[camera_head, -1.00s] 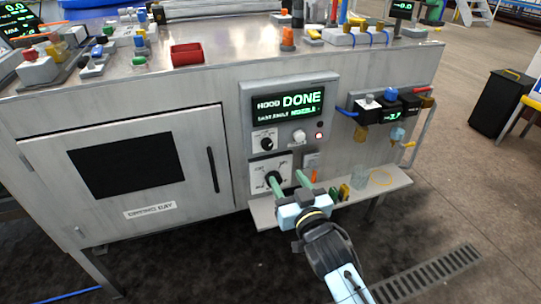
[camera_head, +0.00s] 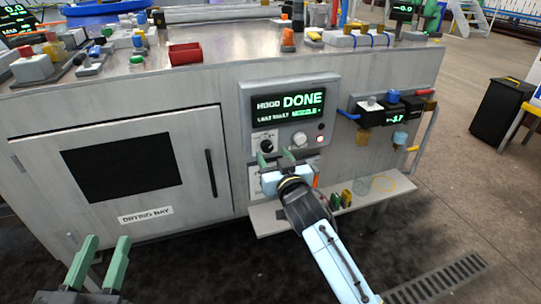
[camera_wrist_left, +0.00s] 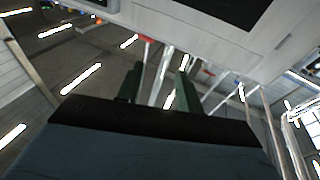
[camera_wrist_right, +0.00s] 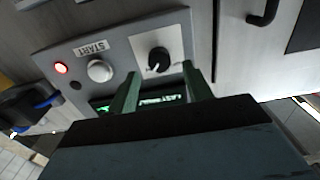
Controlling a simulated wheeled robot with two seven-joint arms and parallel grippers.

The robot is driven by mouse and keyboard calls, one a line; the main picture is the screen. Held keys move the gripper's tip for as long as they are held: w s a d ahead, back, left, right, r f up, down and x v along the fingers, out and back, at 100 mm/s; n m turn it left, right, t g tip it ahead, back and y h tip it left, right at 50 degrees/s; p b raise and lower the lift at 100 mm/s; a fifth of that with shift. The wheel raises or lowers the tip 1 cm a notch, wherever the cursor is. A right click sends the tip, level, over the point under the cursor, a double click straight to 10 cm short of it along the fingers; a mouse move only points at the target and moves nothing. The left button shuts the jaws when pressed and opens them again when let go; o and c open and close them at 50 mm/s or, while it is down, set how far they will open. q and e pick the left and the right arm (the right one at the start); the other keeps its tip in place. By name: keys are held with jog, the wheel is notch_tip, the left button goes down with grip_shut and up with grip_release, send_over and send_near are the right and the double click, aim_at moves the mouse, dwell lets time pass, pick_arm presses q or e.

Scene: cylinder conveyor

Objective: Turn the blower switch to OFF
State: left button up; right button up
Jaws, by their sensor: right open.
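A black rotary knob (camera_head: 266,146) sits on a white plate in the grey panel under the green display. It also shows in the right wrist view (camera_wrist_right: 158,60). A lower white switch plate (camera_head: 254,184) is mostly hidden behind my right gripper, its knob out of sight. I cannot read which one is the blower switch. My right gripper (camera_head: 275,154) is open just below and in front of the upper knob. In the right wrist view its fingertips (camera_wrist_right: 160,70) lie either side of the knob; contact is unclear. My left gripper (camera_head: 107,238) is open and empty at the lower left.
The display (camera_head: 289,103) reads DONE. A white START button (camera_wrist_right: 100,70) and a red light (camera_wrist_right: 61,68) are beside the knob. The drying bay door (camera_head: 130,165) is shut.

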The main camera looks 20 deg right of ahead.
aim_at(267, 147)
pick_arm(q)
jog(key=shift+s+d+r+t+h+b, duration=0.1)
jog(key=shift+s+r+t+h+b, duration=0.25)
jog(key=shift+r+t, duration=0.55)
jog(key=shift+s+d+r+t+h+b, duration=0.1)
jog(key=shift+s+r+t+h, duration=0.25)
jog(key=shift+r, duration=0.85)
pick_arm(e)
jog(key=shift+w, duration=1.4)
jog(key=shift+c, duration=0.3)
jog(key=c, duration=0.9)
